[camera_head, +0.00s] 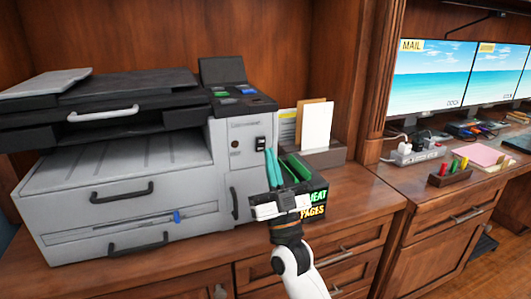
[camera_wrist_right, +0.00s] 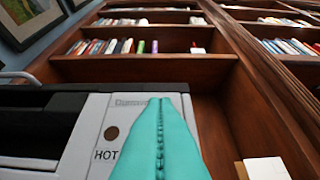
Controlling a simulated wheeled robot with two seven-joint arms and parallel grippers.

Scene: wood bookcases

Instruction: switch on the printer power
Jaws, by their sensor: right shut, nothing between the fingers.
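The printer (camera_head: 120,180) is a grey and black machine on the wooden counter at the left of the head view. A small black rocker switch (camera_head: 261,143) sits on its light grey right front column, beside a round brown spot (camera_head: 235,144). My right gripper (camera_head: 271,152) has teal fingers, shut and empty, pointing up just below and right of the switch. I cannot tell whether they touch it. In the right wrist view the shut fingers (camera_wrist_right: 160,100) cover part of the printer's column (camera_wrist_right: 100,125), and the switch is not seen. My left gripper is out of view.
A dark box (camera_head: 308,200) with green and yellow lettering stands right of the printer, near my right gripper. Behind it is a paper holder (camera_head: 325,155). Farther right are a power strip (camera_head: 413,155), a pen tray (camera_head: 450,177) and monitors (camera_head: 430,75).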

